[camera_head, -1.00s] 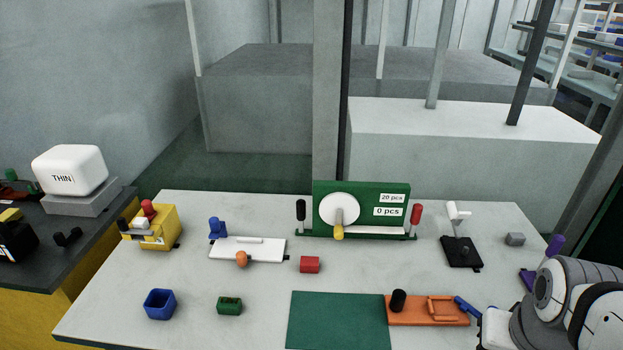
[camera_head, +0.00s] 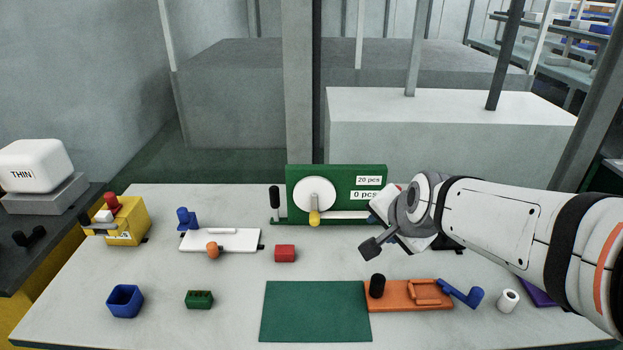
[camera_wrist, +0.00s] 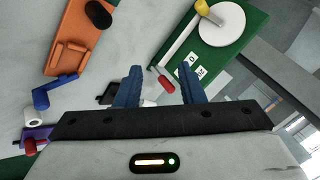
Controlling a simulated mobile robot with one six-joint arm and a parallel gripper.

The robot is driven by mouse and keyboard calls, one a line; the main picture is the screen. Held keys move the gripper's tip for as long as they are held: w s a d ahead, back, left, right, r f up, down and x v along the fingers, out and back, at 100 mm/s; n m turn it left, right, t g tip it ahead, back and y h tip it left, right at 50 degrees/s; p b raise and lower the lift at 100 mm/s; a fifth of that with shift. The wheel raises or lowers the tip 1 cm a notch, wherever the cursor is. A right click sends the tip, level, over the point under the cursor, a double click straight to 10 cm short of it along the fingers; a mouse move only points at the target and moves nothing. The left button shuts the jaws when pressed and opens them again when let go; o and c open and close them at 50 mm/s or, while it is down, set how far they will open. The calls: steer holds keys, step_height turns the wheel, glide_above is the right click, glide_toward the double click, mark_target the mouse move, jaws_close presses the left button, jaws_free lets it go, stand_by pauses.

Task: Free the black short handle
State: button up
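Several black parts could be the short handle, and I cannot tell which one is meant. A short upright black cylinder (camera_head: 377,285) stands on the left end of an orange plate (camera_head: 408,303); it also shows in the wrist view (camera_wrist: 98,15). A black handle (camera_head: 274,197) stands at the left end of the green counter stand (camera_head: 336,180). Another dark handle (camera_head: 86,222) sticks out from the yellow box (camera_head: 128,232). My gripper (camera_head: 372,247) is above the table, before the stand's right end. In the wrist view its blue fingers (camera_wrist: 160,72) are apart and empty.
The stand's red handle (camera_wrist: 165,80) appears between my fingers in the wrist view. A blue lever (camera_head: 463,293) and white cylinder (camera_head: 508,300) are right of the orange plate. A green mat (camera_head: 316,312) and red block (camera_head: 285,253) lie left of it.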

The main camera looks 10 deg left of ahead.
steer(key=w+a+f+m+t+y+b, duration=0.2)
steer(key=w+a+m+t+b, duration=0.3)
steer(key=w+a, duration=0.55)
steer(key=m+t+h+b, duration=0.6)
steer(key=m+b, duration=0.3)
steer(key=m, duration=1.6)
glide_toward(272, 194)
steer(key=w, duration=1)
steer(key=shift+w+d+r, duration=0.15)
steer(key=shift+d+r, duration=0.05)
steer(key=shift+r, duration=0.15)
steer(key=shift+c, duration=0.2)
jaws_close()
